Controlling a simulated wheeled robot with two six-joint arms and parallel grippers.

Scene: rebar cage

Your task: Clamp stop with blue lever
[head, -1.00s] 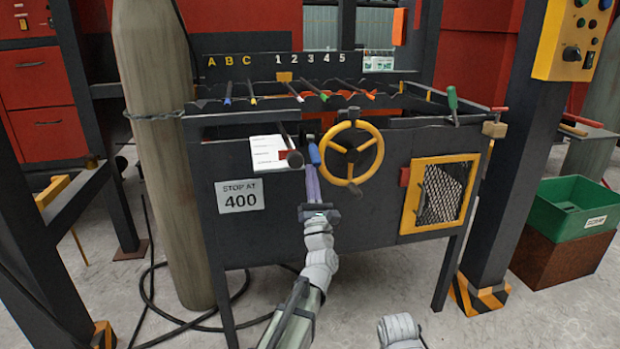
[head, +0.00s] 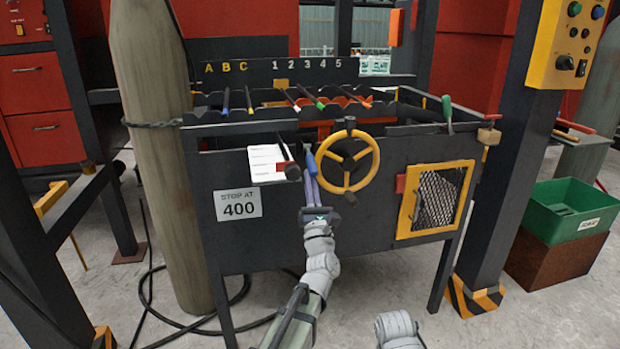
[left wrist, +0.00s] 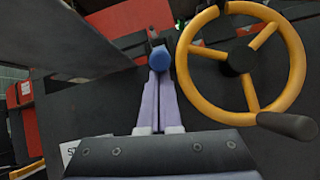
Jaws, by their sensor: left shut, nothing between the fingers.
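The blue lever (head: 311,162) sticks out at the front of the dark bench, just left of the yellow handwheel. In the left wrist view its round blue end (left wrist: 159,58) is straight ahead of my fingertips. My left gripper (head: 311,181) is shut and empty, with its purple fingers together. The fingertips (left wrist: 159,76) are at or just below the blue end; I cannot tell whether they touch. The stop that the lever clamps is not clearly made out. My right gripper is not in view.
The yellow handwheel (head: 347,162) is close to the right of the fingers. A dark rod (head: 290,166) and a white sheet (head: 262,166) are close to the left. A "STOP AT 400" sign (head: 238,204) is on the front panel. Coloured bars lie across the bench top.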

